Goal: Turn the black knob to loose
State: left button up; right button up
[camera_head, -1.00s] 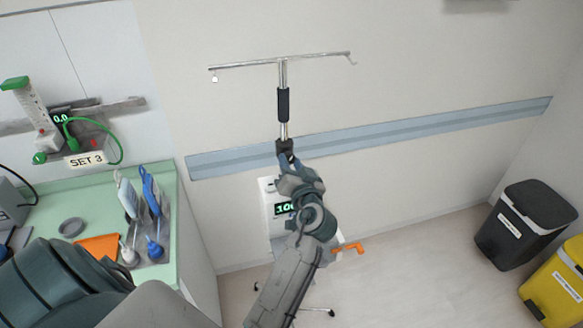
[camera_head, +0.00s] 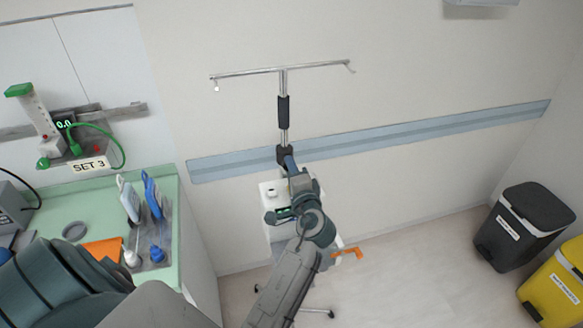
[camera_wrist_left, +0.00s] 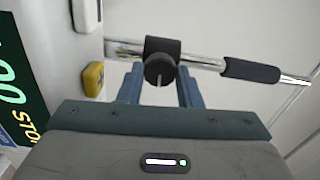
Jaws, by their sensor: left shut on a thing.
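The black knob (camera_wrist_left: 159,71) sits on a black clamp on the chrome pole, round, with a pale line on its face that runs roughly up and down in the left wrist view. My left gripper (camera_wrist_left: 160,88) has one blue finger on each side of the knob and is shut on it. In the head view the black clamp (camera_head: 283,153) shows just above my left gripper (camera_head: 290,164), whose fingers hide the knob there. My right gripper is not in view.
The pole has a black foam sleeve (camera_head: 284,112) and a hook bar (camera_head: 283,69). A white pump unit (camera_head: 268,193) is behind my wrist, with an orange clamp (camera_head: 347,253) nearby. A green counter (camera_head: 50,205) is left; bins (camera_head: 526,222) stand right.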

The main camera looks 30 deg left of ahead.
pick_arm(q)
jog(key=m, duration=0.3)
jog(key=shift+r+m, duration=0.1)
jog(key=shift+m, duration=0.2)
jog(key=shift+m+p, duration=0.3)
jog(key=shift+m, duration=1.4)
jog(key=o, duration=0.8)
jog(key=shift+o, duration=0.9)
